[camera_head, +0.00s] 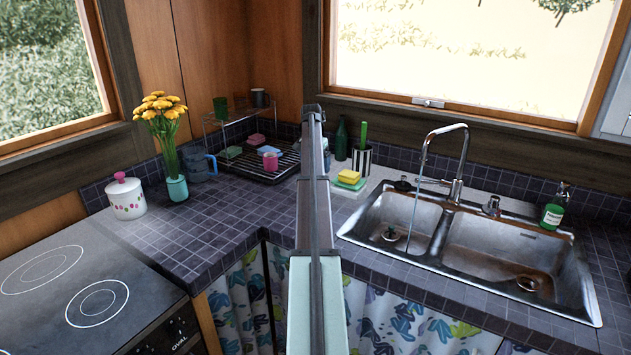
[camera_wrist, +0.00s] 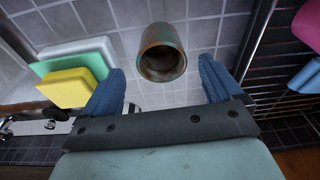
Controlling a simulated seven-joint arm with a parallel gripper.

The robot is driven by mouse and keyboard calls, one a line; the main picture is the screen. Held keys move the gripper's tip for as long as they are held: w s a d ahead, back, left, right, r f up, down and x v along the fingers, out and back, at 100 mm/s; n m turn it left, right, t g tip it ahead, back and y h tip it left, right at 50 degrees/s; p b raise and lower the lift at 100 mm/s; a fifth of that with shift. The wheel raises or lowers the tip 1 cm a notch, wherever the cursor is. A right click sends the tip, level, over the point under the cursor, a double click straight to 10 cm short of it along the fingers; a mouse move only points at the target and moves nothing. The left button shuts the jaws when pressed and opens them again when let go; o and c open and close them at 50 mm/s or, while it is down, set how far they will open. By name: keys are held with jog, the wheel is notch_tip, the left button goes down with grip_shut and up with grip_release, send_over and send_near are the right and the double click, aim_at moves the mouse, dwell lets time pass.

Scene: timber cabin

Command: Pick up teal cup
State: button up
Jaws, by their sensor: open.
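A small round cup (camera_wrist: 162,35), worn teal-green with brown patches, stands on the dark tiled counter in the wrist view. Its open mouth and dark inside face the camera. My gripper (camera_wrist: 160,66) is open, with one blue finger on each side of the cup's near edge. Gaps show between the cup and both fingers, and nothing is held. In the head view my arm runs up the middle and hides this cup and the fingers.
A yellow sponge (camera_wrist: 75,88) and a white-and-green sponge (camera_wrist: 75,60) lie close to the left finger. The dish rack (camera_head: 290,158) is on the right in the wrist view. A striped holder (camera_head: 361,160) and the sink (camera_head: 450,235) are right of my arm in the head view.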

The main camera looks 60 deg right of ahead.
jog(key=f, duration=0.4)
jog(key=shift+w+d+f, duration=0.1)
jog(key=shift+d+f, duration=0.05)
jog(key=shift+d, duration=0.15)
jog(key=c, duration=1.2)
